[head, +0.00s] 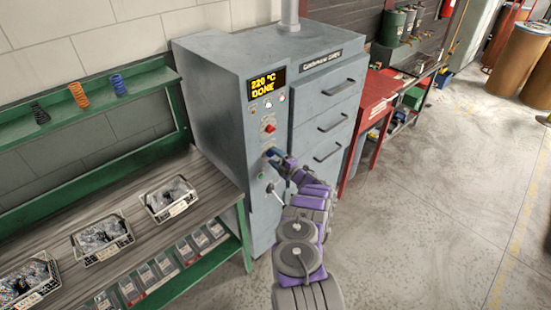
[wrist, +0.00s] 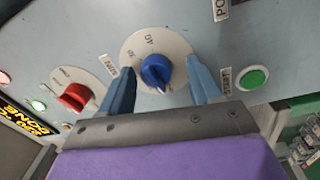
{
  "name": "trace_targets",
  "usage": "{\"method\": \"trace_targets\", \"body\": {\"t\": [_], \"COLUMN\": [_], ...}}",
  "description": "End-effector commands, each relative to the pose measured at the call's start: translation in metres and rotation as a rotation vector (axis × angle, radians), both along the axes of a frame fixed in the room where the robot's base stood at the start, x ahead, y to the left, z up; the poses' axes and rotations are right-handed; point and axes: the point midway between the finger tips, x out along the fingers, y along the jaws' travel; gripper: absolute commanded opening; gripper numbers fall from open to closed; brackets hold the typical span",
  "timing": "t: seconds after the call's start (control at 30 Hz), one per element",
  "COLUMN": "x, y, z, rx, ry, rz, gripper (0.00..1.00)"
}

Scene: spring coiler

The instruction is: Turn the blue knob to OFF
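The blue knob (wrist: 155,70) sits on a round pale dial (wrist: 178,48) on the grey oven's front panel. My gripper (wrist: 162,62) is open, with one blue finger on each side of the knob. Gaps show between the fingers and the knob, so it is not gripped. In the head view my gripper (head: 271,155) is at the panel, below the red knob (head: 268,128), and hides most of the blue knob.
The grey oven (head: 215,90) has a display (head: 265,87) reading 220 °C DONE. A green button (wrist: 252,78) is close beside the right finger; a red knob (wrist: 75,97) is left. A green-framed bench (head: 120,215) with wire baskets stands left. Open floor (head: 430,220) lies right.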

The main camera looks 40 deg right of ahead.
Motion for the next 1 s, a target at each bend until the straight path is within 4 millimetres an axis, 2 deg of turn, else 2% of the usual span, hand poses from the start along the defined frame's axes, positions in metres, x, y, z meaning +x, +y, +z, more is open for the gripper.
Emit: {"method": "trace_targets", "body": {"t": [0.27, 0.43, 1.0], "x": [0.000, -0.014, -0.125], "y": [0.000, -0.002, -0.012], "z": [0.002, 0.002, -0.008], "rx": [-0.001, -0.003, 0.001], "ry": [-0.003, -0.002, 0.000], "rz": [0.000, -0.001, -0.002], "gripper": [0.64, 0.64, 0.64]}}
